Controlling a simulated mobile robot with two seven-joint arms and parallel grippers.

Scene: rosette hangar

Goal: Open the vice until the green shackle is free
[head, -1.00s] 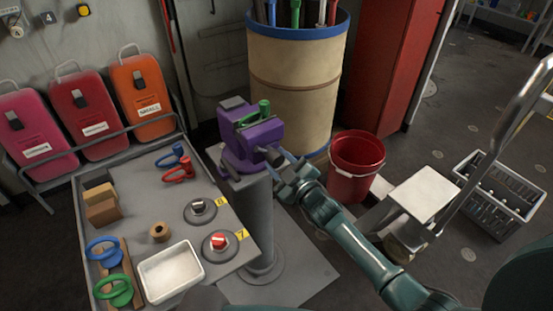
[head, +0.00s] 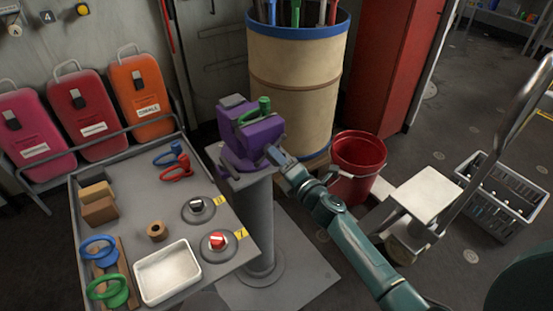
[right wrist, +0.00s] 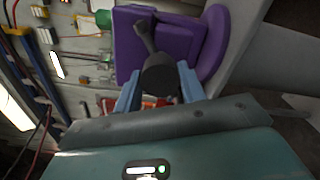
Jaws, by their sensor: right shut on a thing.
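The purple vice (head: 252,138) stands on a grey pedestal (head: 256,215). The green shackle (head: 256,108) sits at the top of the vice, at its jaws; whether it is still clamped I cannot tell. Part of the shackle shows at the upper left in the right wrist view (right wrist: 103,18). My right gripper (head: 272,153) is at the vice's near right side, shut on the dark vice handle (right wrist: 160,74). In the right wrist view its blue fingers lie on both sides of the round handle hub, and a dark bar sticks out above. My left gripper is not in view.
A grey table (head: 190,235) at left holds blue, red and green shackles, a white tray (head: 168,272) and two numbered posts. A beige drum (head: 293,85) stands behind the vice. A red bucket (head: 357,165) and white step (head: 425,195) are at right.

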